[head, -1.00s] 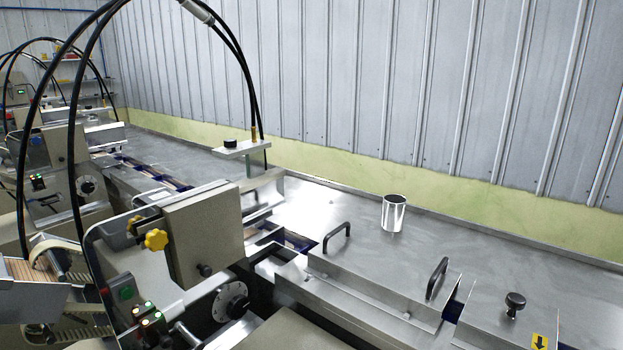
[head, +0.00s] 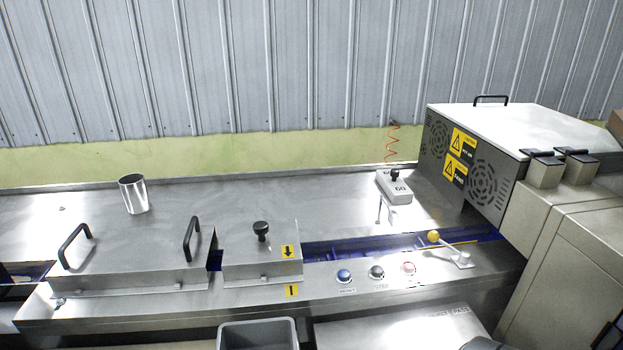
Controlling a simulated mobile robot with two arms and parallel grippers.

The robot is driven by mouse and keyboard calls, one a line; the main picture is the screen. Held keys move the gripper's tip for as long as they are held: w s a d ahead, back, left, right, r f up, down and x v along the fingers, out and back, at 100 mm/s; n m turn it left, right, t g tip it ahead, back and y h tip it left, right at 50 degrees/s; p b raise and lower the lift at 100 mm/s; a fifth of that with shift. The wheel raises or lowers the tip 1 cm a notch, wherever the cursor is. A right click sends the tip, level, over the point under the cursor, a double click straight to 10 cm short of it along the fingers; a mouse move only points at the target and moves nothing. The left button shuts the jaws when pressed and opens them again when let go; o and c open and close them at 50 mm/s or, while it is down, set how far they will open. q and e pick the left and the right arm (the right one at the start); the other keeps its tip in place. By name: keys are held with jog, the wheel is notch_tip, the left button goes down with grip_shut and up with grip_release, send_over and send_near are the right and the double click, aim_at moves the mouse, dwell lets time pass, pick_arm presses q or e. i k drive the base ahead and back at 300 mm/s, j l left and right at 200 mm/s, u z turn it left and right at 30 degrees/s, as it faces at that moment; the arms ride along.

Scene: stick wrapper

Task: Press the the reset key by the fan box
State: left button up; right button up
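The fan box (head: 468,160) stands at the right of the head view, a grey box with round slotted vents and yellow warning labels on its side. Neither of my grippers is in view.
Lids with black handles (head: 191,239) and a knob (head: 261,231) lie to the left. A metal cup (head: 133,194) and a small grey box (head: 394,188) rest behind. A grey bin (head: 258,335) is in front.

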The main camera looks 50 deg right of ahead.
aim_at(344, 275)
jog(key=z, duration=1.6)
